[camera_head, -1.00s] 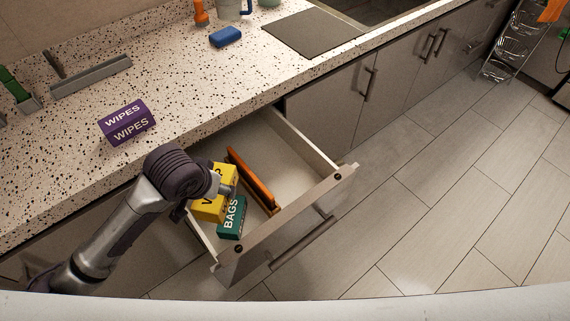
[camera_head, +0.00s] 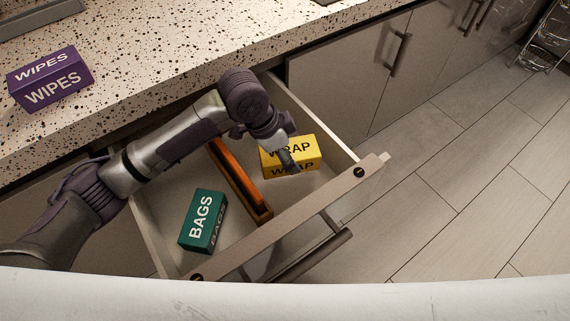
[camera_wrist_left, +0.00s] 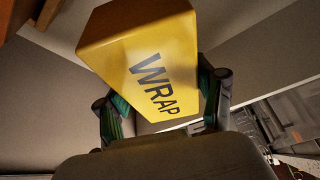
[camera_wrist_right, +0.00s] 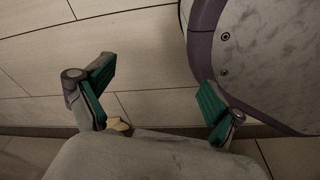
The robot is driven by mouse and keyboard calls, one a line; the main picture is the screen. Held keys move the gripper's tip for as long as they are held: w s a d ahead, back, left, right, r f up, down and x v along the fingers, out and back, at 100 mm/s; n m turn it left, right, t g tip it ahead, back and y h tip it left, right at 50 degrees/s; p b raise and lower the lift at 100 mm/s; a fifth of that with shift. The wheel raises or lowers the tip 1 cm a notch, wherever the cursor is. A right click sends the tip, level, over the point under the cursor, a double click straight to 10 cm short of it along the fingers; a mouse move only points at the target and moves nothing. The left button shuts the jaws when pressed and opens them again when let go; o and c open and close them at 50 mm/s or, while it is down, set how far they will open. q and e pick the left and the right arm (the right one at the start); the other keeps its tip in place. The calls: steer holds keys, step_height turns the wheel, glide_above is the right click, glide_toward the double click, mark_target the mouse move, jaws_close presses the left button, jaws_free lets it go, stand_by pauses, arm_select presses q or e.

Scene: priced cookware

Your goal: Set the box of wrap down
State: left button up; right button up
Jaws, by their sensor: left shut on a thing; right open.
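The yellow box of wrap (camera_head: 304,146) is in the right-hand compartment of the open drawer in the head view, to the right of the orange divider. My left gripper (camera_head: 286,158) is at the box. In the left wrist view the box of wrap (camera_wrist_left: 140,58) sits between both fingers (camera_wrist_left: 165,108), which are shut on it. I cannot tell whether its underside touches the drawer floor. My right gripper (camera_wrist_right: 152,98) is open and empty in the right wrist view, above a tiled floor.
The open drawer (camera_head: 300,225) has an orange divider (camera_head: 238,178) across it. A green box of bags (camera_head: 203,220) lies in the left compartment. A purple box of wipes (camera_head: 49,79) is on the speckled counter (camera_head: 160,62). The drawer front and side walls rise around the compartments.

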arm_select(q)
step_height(320, 180, down, 4)
steer(key=shift+f+b, duration=0.25)
steer(key=shift+b, duration=0.15)
steer(key=shift+w+f, duration=0.1)
steer(key=shift+f, duration=0.45)
arm_select(e)
steer(key=w+r, duration=0.2)
steer(key=shift+w+a+r, duration=0.2)
steer(key=shift+w+r, duration=0.05)
steer(key=shift+w, duration=0.1)
arm_select(q)
steer(key=shift+f, duration=0.15)
arm_select(e)
steer(key=shift+s, duration=0.1)
arm_select(q)
steer(key=o, duration=1.3)
steer(key=shift+c, duration=0.2)
arm_select(e)
steer(key=shift+f, duration=0.1)
arm_select(q)
steer(key=shift+a+r, duration=0.1)
steer(key=shift+r, duration=0.35)
steer(key=p+v, duration=0.1)
steer(key=v, duration=0.6)
arm_select(e)
steer(key=s+f, duration=0.3)
steer(key=shift+s+d, duration=0.25)
steer(key=shift+d, duration=0.05)
